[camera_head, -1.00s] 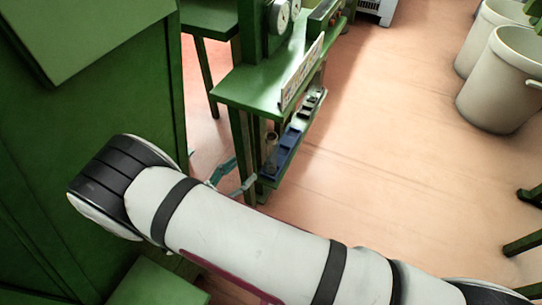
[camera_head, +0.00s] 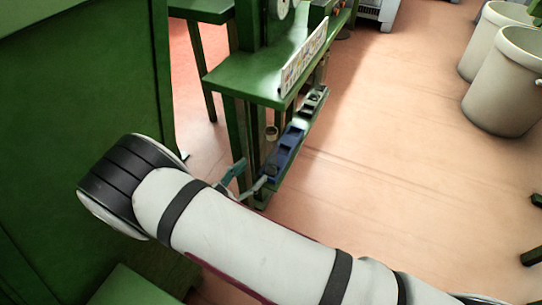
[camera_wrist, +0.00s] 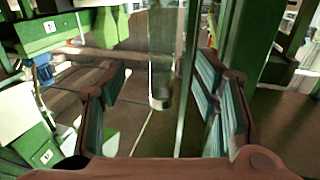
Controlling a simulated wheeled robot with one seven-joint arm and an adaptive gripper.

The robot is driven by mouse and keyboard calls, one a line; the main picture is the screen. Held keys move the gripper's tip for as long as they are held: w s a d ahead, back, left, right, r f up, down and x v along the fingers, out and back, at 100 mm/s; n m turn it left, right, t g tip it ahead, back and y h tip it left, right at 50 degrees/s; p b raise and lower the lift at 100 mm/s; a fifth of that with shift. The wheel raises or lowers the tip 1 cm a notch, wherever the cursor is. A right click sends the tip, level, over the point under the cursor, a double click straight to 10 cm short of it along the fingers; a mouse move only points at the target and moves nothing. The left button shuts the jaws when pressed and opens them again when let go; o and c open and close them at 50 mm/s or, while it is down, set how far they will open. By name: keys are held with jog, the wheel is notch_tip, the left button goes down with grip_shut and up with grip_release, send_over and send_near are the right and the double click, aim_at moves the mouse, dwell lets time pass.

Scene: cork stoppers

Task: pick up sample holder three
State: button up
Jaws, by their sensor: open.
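My gripper (camera_head: 247,180) reaches past the end of my arm to the near end of a low shelf in the head view. Its teal fingers are apart. A small upright holder with a tan top (camera_head: 271,133) stands at the shelf's near left, just beyond the fingers. In the wrist view my gripper (camera_wrist: 160,105) is open, with a finger at each side. A translucent grey upright piece (camera_wrist: 162,45) with a pale round end shows between the fingers; contact cannot be told. No number three is readable, so which piece is sample holder three is unclear.
The low shelf carries a blue tray (camera_head: 285,150) and a dark tray (camera_head: 313,101). A green table (camera_head: 255,85) stands above it, with a sign (camera_head: 304,60) on its edge. A green cabinet (camera_head: 75,110) is left. Bins (camera_head: 506,85) stand right; the floor between is clear.

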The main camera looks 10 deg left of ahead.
aim_at(267, 158)
jog(key=b+x, duration=0.2)
jog(key=x, duration=0.7)
jog(key=shift+w, duration=0.3)
jog(key=shift+c, duration=0.6)
jog(key=c, duration=1.2)
